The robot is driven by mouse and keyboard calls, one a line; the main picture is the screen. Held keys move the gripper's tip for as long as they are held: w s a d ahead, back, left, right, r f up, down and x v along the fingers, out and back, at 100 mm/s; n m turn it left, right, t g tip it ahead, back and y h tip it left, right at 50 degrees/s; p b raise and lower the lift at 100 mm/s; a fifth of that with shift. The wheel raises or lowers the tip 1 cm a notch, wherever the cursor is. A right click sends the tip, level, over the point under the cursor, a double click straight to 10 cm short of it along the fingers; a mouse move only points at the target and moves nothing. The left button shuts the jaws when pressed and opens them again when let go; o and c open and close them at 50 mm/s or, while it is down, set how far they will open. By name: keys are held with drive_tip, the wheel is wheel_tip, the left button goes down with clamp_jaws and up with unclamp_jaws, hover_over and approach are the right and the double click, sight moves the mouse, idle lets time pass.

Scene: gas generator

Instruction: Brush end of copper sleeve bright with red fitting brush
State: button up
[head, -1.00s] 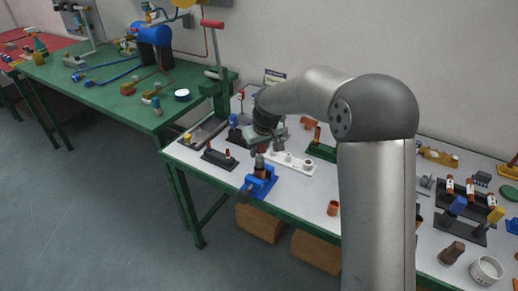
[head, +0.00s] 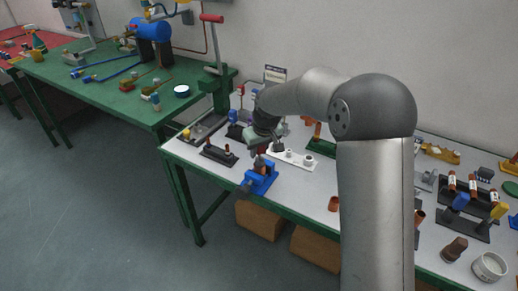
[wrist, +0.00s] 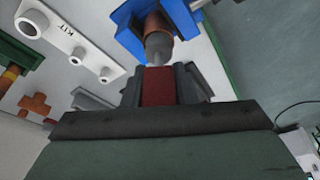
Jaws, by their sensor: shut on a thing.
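My gripper (wrist: 158,85) is shut on the red handle of the fitting brush (wrist: 158,88), which points away from the wrist. A grey brush head (wrist: 158,45) lies ahead of the handle, in line with the end of the copper sleeve (wrist: 156,22). I cannot tell whether it touches the sleeve or sits inside it. The sleeve is held in a blue vise (wrist: 129,38). In the head view the blue vise (head: 261,180) stands at the table's front edge, with my gripper (head: 259,150) just above it; the brush is mostly hidden there.
A white KIT plate (wrist: 75,42) with round posts lies beside the vise. A black stand (head: 219,155) with copper pieces is to its left. An orange cup (head: 333,204) stands to the right. The table strip between vise and cup is clear.

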drive_tip(key=shift+f+b, duration=0.5)
drive_tip(key=shift+f, duration=0.35)
drive_tip(key=shift+r, duration=0.1)
drive_tip(key=shift+r, duration=0.1)
